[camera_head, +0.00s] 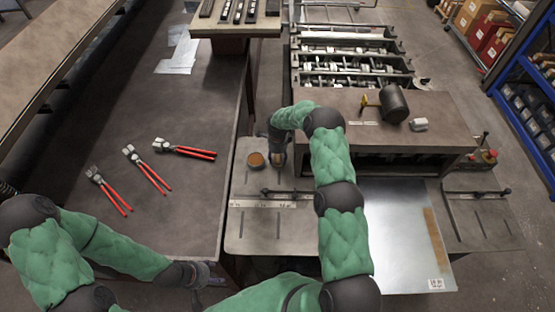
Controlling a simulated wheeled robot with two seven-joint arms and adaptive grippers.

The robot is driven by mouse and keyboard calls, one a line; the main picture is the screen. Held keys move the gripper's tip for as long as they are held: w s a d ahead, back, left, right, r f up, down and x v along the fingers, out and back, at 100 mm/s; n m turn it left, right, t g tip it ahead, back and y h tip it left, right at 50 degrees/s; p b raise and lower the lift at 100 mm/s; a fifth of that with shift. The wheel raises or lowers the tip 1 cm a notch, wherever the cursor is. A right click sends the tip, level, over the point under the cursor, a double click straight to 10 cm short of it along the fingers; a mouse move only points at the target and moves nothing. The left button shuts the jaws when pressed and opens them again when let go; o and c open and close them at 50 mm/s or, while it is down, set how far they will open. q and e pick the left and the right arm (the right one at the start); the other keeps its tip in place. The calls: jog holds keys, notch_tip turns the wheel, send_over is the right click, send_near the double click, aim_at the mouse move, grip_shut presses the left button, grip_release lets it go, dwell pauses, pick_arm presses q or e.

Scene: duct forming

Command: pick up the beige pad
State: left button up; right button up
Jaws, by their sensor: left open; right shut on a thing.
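My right gripper (278,157) points down over the light metal plate in the middle, just right of a round tin with an orange-brown top (257,160). It is shut on a small tan thing, which looks like the beige pad (278,159); the fingers and wrist hide most of it. I cannot tell whether the pad touches the plate. My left gripper (203,274) is low in the view, by the right edge of the dark table, open and empty. Its fingers are small and dark here.
Several red-handled tools (148,170) lie on the dark table (190,110). A black mallet (393,103) and a pale block (419,124) rest on the brown machine top (345,105). A sheet of metal (395,225) lies at right. A bar (285,193) crosses the plate (250,230).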

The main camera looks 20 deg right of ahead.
jog(key=shift+r, duration=0.4)
notch_tip(320, 180, up, 2)
jog(key=shift+b, duration=0.5)
jog(key=s+a+r+b, duration=0.2)
jog(key=s+a+r, duration=0.6)
jog(key=s+r, duration=0.2)
jog(key=shift+s+a, duration=0.25)
jog(key=shift+s, duration=0.35)
jog(key=o, duration=0.5)
jog(key=c, duration=0.3)
